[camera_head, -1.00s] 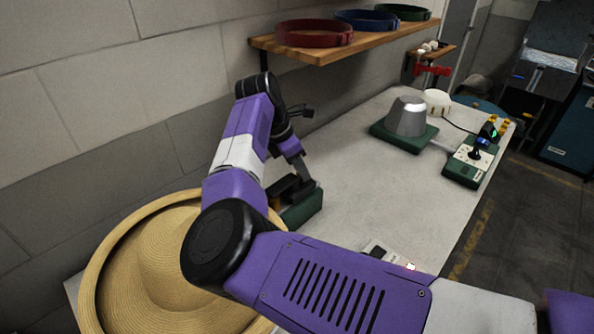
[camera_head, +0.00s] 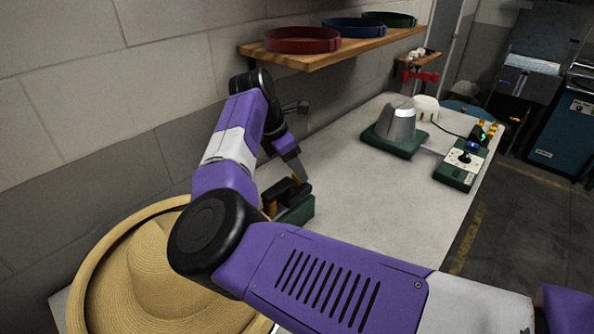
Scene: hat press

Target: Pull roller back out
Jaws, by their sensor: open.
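A dark green block with black parts on top (camera_head: 297,210) stands on the bench near the wall, just beyond the straw hat. The black parts may be the roller, but they are too small and too covered to be sure. A small orange piece shows beside them. My gripper (camera_head: 297,174) points down just above and behind the black parts. It is open. I cannot tell whether its fingers touch them or stand around anything. My arm hides part of the block's left side.
A large straw hat (camera_head: 150,270) lies at the front left, partly behind my arm. A grey metal form on a green base (camera_head: 397,125) and a control box with a joystick (camera_head: 462,168) stand farther back. A wooden shelf (camera_head: 350,49) holds hat bands. The middle bench is clear.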

